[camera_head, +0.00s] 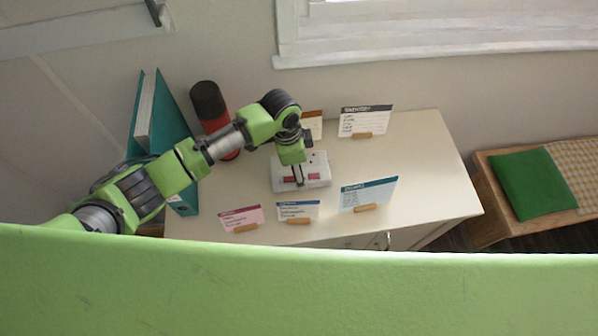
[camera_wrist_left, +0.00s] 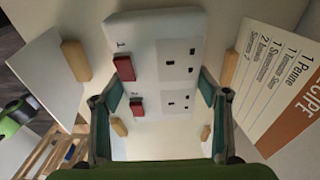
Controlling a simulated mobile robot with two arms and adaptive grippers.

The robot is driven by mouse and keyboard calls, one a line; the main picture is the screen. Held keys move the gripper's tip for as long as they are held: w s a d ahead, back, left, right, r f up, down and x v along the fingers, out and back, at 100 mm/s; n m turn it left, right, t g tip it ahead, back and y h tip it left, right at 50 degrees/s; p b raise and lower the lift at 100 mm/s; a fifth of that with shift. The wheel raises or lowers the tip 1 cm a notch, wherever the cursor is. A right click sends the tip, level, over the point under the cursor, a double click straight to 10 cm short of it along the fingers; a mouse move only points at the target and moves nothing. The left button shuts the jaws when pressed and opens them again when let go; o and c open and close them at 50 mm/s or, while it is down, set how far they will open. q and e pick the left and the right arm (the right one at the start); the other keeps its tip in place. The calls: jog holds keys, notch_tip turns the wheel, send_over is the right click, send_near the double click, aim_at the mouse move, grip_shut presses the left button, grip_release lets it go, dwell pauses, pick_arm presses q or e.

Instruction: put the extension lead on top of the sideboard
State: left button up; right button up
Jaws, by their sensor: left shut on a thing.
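The extension lead (camera_head: 318,168) is a white block with red switches and sockets. In the head view it is over the middle of the pale sideboard top (camera_head: 425,165), among the cards. I cannot tell whether it rests on the top or is held just above it. My left gripper (camera_head: 299,178) reaches down on it from above. In the left wrist view the lead (camera_wrist_left: 157,55) lies between the two fingers of my left gripper (camera_wrist_left: 160,88), which is shut on it. My right gripper is not in view.
Several cards in wooden holders surround the lead, including a teal-edged card (camera_head: 368,194), a pink card (camera_head: 240,217) and a dark-headed card (camera_head: 365,121). A teal binder (camera_head: 172,120) and a red-and-black cylinder (camera_head: 208,103) stand left. The sideboard's right end is clear. A bench with a green cushion (camera_head: 533,184) is right.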

pick_arm(q)
jog(key=shift+w+f, duration=0.1)
jog(key=shift+f, duration=0.3)
jog(key=shift+r, duration=0.15)
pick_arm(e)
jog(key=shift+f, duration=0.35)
pick_arm(q)
jog(key=o, duration=1.6)
jog(key=shift+f, duration=0.25)
jog(key=shift+c, duration=0.2)
jog(key=shift+r, duration=0.1)
